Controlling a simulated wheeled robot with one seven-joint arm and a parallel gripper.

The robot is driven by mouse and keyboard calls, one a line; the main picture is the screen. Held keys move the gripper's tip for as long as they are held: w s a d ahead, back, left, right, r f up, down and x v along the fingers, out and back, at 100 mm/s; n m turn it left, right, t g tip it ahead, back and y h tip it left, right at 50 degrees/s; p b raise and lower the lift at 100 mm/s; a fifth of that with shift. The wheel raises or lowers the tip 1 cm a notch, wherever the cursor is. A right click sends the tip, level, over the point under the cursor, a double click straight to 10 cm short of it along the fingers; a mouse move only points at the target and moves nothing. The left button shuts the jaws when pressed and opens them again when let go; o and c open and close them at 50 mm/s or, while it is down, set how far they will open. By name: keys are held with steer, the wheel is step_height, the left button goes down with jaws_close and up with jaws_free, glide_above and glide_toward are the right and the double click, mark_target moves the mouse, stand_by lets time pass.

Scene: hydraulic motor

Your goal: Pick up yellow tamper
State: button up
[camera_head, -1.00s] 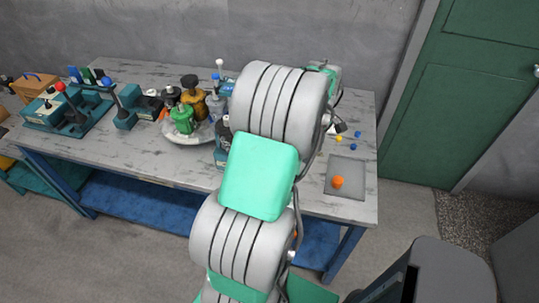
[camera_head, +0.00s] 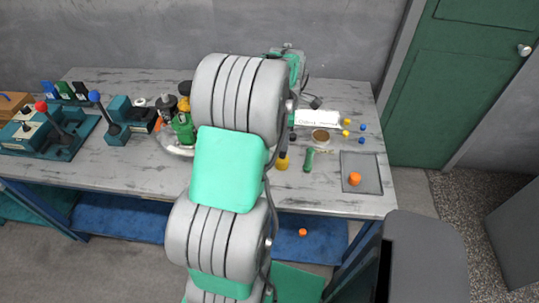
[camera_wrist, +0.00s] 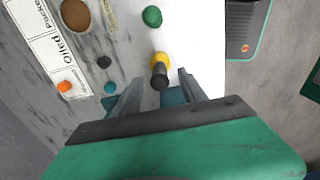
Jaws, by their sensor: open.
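The yellow tamper, with a yellow body and a dark handle end, shows in the wrist view (camera_wrist: 160,65), upper middle. In the head view a yellow piece (camera_head: 282,162), which looks like the same tamper, stands on the table just right of my arm. My gripper (camera_wrist: 158,88) is open, with one finger on each side of the tamper's dark end in the picture. I cannot tell whether the fingers touch it or how far above it they are.
A green-topped piece (camera_head: 309,160) stands beside the tamper. Behind are a brown round piece (camera_head: 320,136) and a white label sheet (camera_head: 318,118). A grey mat (camera_head: 352,165) bearing an orange piece (camera_head: 355,179) lies right. Lever devices (camera_head: 117,122) fill the table's left side.

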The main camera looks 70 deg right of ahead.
mark_target(283, 154)
steer(key=shift+w+f, duration=0.15)
step_height(283, 154, down, 8)
steer(key=shift+w+r+p, duration=0.1)
steer(key=shift+r+p, duration=0.1)
steer(key=shift+p, duration=1)
steer(key=c, duration=1)
steer(key=shift+d+r, duration=0.1)
steer(key=shift+c, duration=0.3)
